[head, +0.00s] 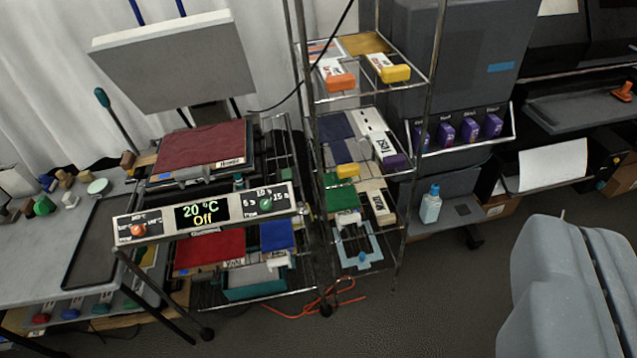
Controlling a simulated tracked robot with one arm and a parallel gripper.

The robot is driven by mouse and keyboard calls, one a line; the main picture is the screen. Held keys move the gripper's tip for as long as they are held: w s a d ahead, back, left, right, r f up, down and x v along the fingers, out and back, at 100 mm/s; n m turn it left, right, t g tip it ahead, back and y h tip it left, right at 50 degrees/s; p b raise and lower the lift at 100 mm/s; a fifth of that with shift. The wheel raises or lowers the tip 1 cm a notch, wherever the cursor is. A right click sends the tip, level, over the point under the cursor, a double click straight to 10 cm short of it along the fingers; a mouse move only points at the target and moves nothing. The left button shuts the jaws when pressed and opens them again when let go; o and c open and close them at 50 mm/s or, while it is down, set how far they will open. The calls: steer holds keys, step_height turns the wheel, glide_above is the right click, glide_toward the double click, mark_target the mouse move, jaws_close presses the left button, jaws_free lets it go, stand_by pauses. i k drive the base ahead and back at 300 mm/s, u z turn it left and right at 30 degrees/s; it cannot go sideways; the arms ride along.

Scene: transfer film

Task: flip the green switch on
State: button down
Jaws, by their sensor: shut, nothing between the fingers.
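The heat press control panel (205,213) is a long white bar left of centre, tilted a little. It has an orange knob (138,230) at its left end, a black display (202,214) reading 20 °C and Off, and a small green knob (265,203) on a timer dial at its right. The green knob is the only green control on this panel. My gripper (578,226) shows as a large grey shape at the lower right. It is shut and empty, well apart from the panel.
A wire rack (318,102) with blocks and folded cloths stands right of the press. A white raised plate (175,60) is above the press. A grey table (60,235) is at left. A spray bottle (431,204) stands on a shelf. An orange cable (335,298) lies on open floor.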

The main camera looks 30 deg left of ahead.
mark_target(285, 174)
steer(key=u, duration=0.4)
steer(key=i, duration=1.65)
steer(key=u, duration=0.75)
steer(key=i, duration=0.4)
